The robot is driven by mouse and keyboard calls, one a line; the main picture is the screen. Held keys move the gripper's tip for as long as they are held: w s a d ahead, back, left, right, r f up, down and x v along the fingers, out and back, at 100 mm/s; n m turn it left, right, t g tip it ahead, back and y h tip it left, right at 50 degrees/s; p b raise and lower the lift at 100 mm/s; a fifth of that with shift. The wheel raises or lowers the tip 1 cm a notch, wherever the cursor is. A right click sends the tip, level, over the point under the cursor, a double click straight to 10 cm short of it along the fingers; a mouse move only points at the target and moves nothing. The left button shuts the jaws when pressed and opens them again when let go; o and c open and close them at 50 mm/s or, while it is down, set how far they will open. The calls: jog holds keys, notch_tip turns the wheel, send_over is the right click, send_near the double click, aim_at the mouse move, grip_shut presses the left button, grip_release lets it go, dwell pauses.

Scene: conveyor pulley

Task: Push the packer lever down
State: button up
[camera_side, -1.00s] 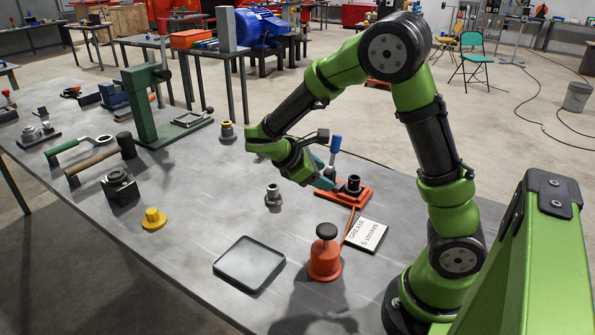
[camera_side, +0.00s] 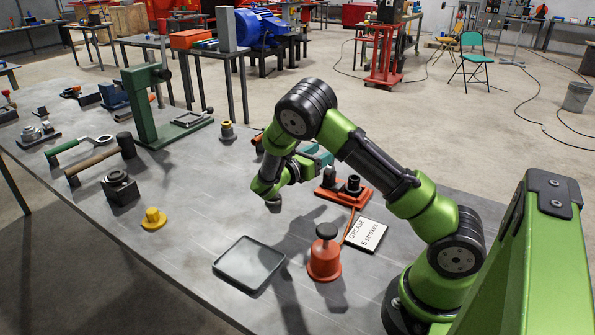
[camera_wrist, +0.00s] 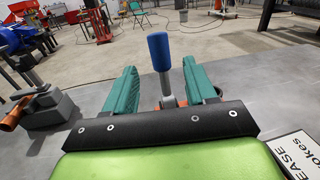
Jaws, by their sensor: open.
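The packer (camera_side: 343,196) is an orange base with dark fittings on the bench. Its lever has a blue handle (camera_wrist: 158,52) on a grey metal rod. In the wrist view the handle stands upright between the two teal fingers of my gripper (camera_wrist: 160,68). There are gaps on both sides, so the fingers are open around it without visible contact. In the side view my gripper (camera_side: 318,158) is just behind the packer, and my arm hides the blue handle.
A "GREASE 5 strokes" card (camera_side: 366,235), an orange grease pot (camera_side: 325,262) and a grey tray (camera_side: 249,264) lie in front of the packer. A yellow part (camera_side: 153,219) and a green press (camera_side: 145,110) stand to the left. The bench between is clear.

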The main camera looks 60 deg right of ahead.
jog(key=s+d, duration=0.1)
jog(key=d, duration=0.8)
jog(key=shift+s, duration=0.3)
grip_shut()
